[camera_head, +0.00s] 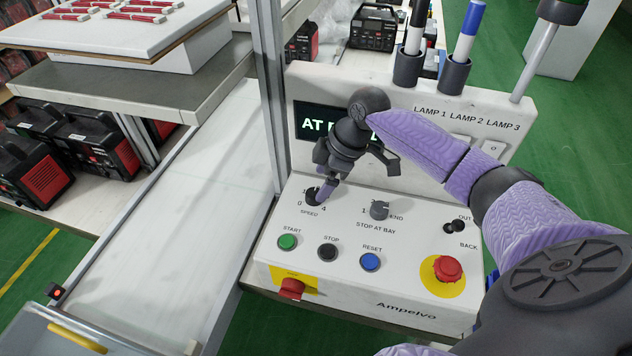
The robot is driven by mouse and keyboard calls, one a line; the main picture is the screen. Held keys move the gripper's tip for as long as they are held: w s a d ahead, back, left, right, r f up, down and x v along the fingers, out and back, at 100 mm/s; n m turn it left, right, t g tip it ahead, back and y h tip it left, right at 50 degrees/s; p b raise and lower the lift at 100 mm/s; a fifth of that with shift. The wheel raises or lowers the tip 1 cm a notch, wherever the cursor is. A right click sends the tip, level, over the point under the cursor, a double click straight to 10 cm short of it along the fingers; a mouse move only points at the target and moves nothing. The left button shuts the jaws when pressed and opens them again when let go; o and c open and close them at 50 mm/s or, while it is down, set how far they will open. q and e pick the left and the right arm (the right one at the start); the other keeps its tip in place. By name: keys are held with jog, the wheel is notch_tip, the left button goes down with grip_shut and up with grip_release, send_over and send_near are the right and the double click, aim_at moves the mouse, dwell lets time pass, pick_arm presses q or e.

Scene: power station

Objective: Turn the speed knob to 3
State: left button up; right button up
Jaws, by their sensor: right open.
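The speed knob (313,196) is a small dark knob at the upper left of the white control panel (400,290). Numbers are printed around it, with 0 at its left and 4 at its right, and SPEED below. My right gripper (326,190) reaches down from above with its fingertips at the knob. It is open. The fingers partly cover the knob and its scale, so I cannot tell which number it points to. The display (310,122) reads "AT" and then is hidden by my right arm. My left gripper is not in view.
Close by are the STOP AT BAY knob (379,210), green START (288,242), black STOP (327,252) and blue RESET (370,262) buttons, a red emergency button (447,269) and an OUT/BACK switch (454,227). A metal post (268,90) stands left of the panel, beside a white conveyor (180,220).

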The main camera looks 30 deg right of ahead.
aim_at(314, 193)
jog(key=b+x, duration=0.1)
jog(key=x, duration=0.3)
jog(key=shift+c, duration=0.3)
grip_shut()
